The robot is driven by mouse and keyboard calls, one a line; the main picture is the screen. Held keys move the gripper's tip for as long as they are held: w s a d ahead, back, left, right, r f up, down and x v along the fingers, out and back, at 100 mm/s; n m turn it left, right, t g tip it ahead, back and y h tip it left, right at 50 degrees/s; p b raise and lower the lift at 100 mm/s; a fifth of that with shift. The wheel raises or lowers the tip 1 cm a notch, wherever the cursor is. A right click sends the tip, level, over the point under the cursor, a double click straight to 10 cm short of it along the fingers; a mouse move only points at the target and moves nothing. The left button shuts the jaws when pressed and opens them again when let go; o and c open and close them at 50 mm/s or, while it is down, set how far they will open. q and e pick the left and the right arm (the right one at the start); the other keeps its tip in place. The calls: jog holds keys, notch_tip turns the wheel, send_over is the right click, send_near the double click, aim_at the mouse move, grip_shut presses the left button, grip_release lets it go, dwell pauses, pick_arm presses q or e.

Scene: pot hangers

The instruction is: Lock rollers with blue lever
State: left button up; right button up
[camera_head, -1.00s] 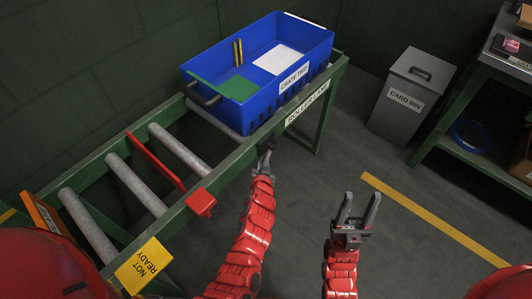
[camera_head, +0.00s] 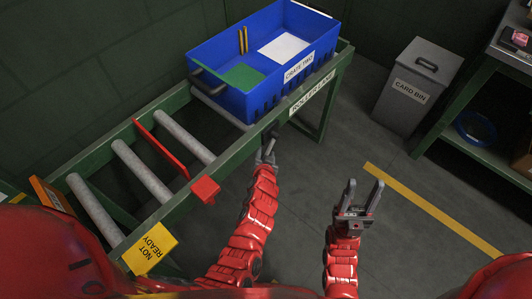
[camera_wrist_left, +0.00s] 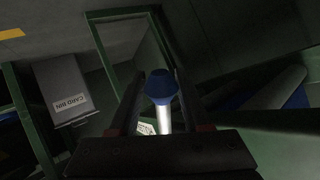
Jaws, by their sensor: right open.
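A lever with a blue knob (camera_wrist_left: 162,87) and pale shaft stands in the middle of the left wrist view. My left gripper (camera_wrist_left: 158,104) is open, with one finger on each side of the lever and gaps beside the shaft. In the head view my left gripper (camera_head: 266,152) is at the near side rail of the roller lane (camera_head: 312,95), below the blue crate; I cannot make out the lever there. Grey rollers (camera_head: 142,170) lie across the lane. My right gripper (camera_head: 360,199) is open and empty above the floor.
A blue crate (camera_head: 301,70) marked CRATE TWO sits at the lane's far end. A red bar (camera_head: 163,148) crosses the lane, with a red block (camera_head: 205,189) at the rail. A yellow NOT READY sign (camera_head: 150,249) is at near left. A grey card bin (camera_head: 415,88) stands right.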

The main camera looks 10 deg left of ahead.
pick_arm(q)
jog(key=shift+r, duration=0.15)
jog(key=p+v, duration=0.2)
jog(key=v, duration=1.5)
jog(key=shift+p, duration=0.3)
jog(key=shift+s+d+r, duration=0.1)
jog(key=shift+c, duration=0.2)
